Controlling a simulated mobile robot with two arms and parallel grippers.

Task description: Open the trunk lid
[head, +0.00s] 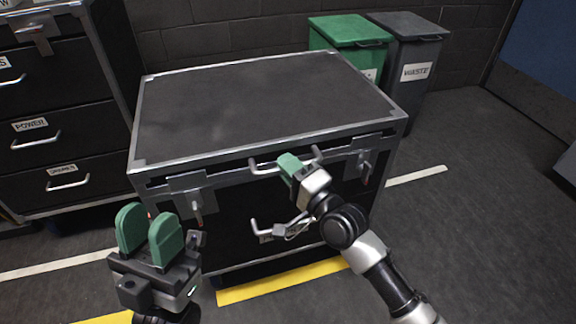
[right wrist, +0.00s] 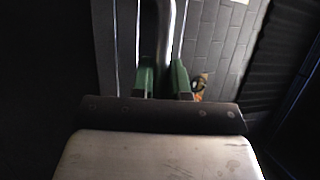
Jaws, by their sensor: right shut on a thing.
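The trunk is a black flight case with metal edging, and its lid (head: 260,100) lies closed or nearly closed on top. A metal handle (head: 265,166) sits at the middle of the lid's front edge. My right gripper (head: 290,163) is at this handle; in the right wrist view its green fingers (right wrist: 163,80) are shut on the metal bar (right wrist: 165,45). My left gripper (head: 150,235) is open and empty, in front of the trunk's left side, with its green fingers pointing up. Two latches, left (head: 195,200) and right (head: 362,165), hang on the trunk's front.
A black drawer cabinet (head: 55,145) with labelled drawers stands at the left. A green bin (head: 347,45) and a grey waste bin (head: 410,60) stand behind the trunk at right. A lower handle (head: 268,232) is on the trunk's front. Floor (head: 480,220) at right is clear.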

